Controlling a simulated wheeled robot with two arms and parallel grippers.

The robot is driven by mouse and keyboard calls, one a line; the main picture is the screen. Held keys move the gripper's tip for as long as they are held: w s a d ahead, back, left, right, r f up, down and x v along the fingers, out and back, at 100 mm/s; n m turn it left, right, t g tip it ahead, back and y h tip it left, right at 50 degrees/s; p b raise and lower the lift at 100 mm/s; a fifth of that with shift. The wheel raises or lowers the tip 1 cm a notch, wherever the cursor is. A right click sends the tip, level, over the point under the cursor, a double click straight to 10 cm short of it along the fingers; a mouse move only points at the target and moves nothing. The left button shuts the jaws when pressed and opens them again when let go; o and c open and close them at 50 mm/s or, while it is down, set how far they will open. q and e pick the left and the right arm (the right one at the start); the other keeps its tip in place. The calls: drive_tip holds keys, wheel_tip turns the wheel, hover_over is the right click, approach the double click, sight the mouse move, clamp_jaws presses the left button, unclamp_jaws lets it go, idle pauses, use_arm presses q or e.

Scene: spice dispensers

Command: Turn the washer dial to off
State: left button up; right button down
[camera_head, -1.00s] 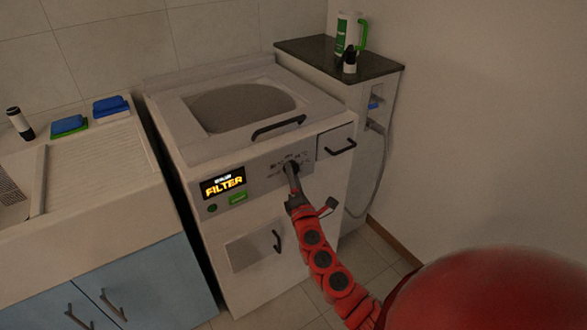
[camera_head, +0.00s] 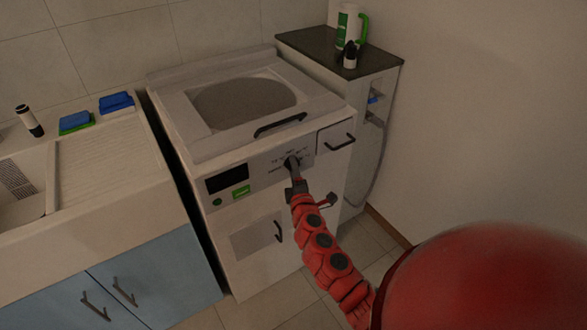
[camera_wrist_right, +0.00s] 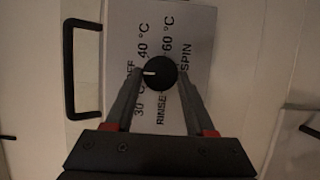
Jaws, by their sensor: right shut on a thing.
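The white top-loading washer (camera_head: 178,120) stands in the middle of the head view. Its round black dial (camera_wrist_right: 160,68) shows in the right wrist view, with a white mark pointing left toward a label ending in "FF", partly hidden by a finger. Labels for 30, 40 and 60 °C, rinse and spin surround it. My right gripper (camera_head: 294,176) is shut on the dial, one finger on each side. The washer's display (camera_head: 227,179) is dark. My left gripper is not in view.
A black lid handle (camera_head: 280,125) and a drawer handle (camera_head: 341,142) stick out near the dial. A sink counter (camera_head: 110,170) stands left, and a dark-topped cabinet (camera_head: 325,53) with a mug and small bottle stands right.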

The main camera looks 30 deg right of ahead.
drive_tip(key=shift+c, duration=1.2)
unclamp_jaws()
drive_tip(key=shift+s, duration=0.1)
drive_tip(key=b+v, duration=0.1)
drive_tip(key=v, duration=1.6)
